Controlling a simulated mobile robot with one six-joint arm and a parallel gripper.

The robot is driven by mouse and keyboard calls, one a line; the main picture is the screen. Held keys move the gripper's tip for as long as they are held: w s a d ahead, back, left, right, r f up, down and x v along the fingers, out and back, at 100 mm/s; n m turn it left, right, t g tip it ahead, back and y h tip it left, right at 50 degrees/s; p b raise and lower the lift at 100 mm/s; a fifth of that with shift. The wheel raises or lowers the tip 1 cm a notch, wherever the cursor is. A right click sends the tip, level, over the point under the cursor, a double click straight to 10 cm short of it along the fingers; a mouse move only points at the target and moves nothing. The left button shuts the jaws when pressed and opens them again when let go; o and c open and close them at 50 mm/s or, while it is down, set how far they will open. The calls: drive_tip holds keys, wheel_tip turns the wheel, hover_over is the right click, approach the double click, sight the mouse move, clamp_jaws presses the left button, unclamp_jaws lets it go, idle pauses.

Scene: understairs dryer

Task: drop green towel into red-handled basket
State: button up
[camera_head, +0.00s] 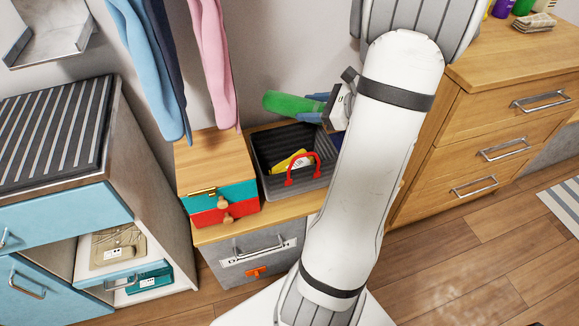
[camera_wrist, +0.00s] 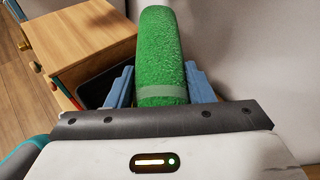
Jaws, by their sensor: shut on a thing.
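The green towel (camera_head: 290,104) is a rolled cylinder with a pale band. My gripper (camera_head: 322,106) is shut on it and holds it above the back of the dark grey basket with the red handle (camera_head: 268,158). In the wrist view the towel (camera_wrist: 159,60) stands between the two blue fingers of my gripper (camera_wrist: 158,88), and part of the dark basket (camera_wrist: 97,88) shows below it at left. The basket stands on a wooden-topped unit, with its red handle at the front. A yellow item (camera_head: 291,162) lies inside it. My arm covers the basket's right side.
A small wooden box with teal and red drawers (camera_head: 221,200) stands left of the basket. Blue and pink cloths (camera_head: 215,65) hang above that box. A wooden chest of drawers (camera_head: 480,125) stands at right. The wall is close behind the basket.

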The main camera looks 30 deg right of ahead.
drive_tip(key=o, duration=1.1)
drive_tip(key=shift+s, duration=0.1)
drive_tip(key=p+v, duration=0.2)
drive_tip(key=v, duration=0.5)
drive_tip(key=shift+d+r, duration=0.1)
drive_tip(key=shift+s+d+r, duration=0.1)
drive_tip(key=shift+s+d, duration=0.05)
drive_tip(key=shift+s, duration=0.15)
